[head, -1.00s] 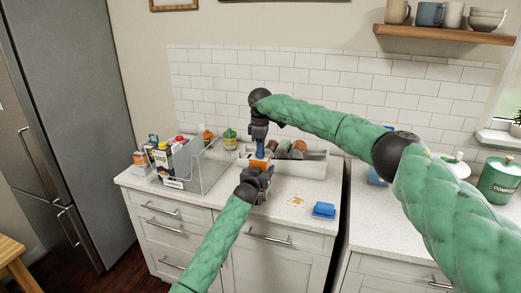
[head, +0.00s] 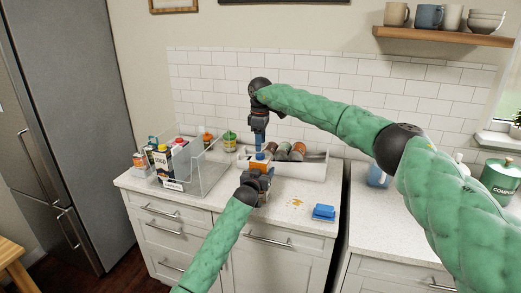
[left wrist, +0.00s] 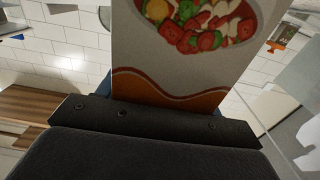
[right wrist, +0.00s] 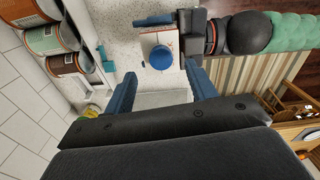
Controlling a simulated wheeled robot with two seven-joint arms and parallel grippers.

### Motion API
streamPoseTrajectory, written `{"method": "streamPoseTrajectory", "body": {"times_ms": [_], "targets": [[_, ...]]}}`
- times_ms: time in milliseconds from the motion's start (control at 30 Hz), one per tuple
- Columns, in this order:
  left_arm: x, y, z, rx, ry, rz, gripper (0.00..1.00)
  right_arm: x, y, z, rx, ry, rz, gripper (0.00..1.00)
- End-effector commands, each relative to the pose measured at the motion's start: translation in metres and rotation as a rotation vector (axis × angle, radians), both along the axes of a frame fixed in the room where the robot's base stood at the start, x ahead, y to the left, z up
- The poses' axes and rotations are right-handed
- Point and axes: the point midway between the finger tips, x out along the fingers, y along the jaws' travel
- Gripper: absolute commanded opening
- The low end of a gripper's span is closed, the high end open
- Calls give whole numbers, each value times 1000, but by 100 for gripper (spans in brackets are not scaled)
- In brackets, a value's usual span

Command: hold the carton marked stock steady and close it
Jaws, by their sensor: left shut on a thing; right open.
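An orange and white carton (head: 258,162) stands upright on the counter in the head view. I cannot read its marking. In the left wrist view the carton (left wrist: 187,45) fills the middle, with a bowl of vegetables printed on it. My left gripper (head: 256,174) is shut on the carton from the front. A round blue cap (right wrist: 160,57) sits on the carton's white top in the right wrist view. My right gripper (head: 260,143) points down above the cap, open and empty, its two blue fingers apart on either side in view.
A clear bin (head: 205,175) with cartons and bottles stands left. A white rack (head: 313,170) with several cans lies behind the carton. A blue sponge (head: 323,212) and orange crumbs (head: 296,203) are on the counter at right. A green jar (head: 229,141) stands behind.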

Motion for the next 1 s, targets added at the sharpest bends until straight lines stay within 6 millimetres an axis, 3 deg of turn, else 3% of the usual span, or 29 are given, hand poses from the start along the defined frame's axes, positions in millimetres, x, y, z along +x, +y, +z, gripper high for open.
{"method": "streamPoseTrajectory", "body": {"times_ms": [200,400,833,867,1000], "targets": [[0,1,-1,1,1,2,2,0,0,43,1,-2,0,56],[0,1,-1,1,1,2,2,1,0,67,0,-1,-1,56],[0,1,0,1,1,2,2,0,0,75,0,0,-1,56],[0,1,0,1,1,2,67,0,0,75,0,0,-1,56],[0,1,0,1,0,1,91,0,0,75,0,0,-1,56]]}}
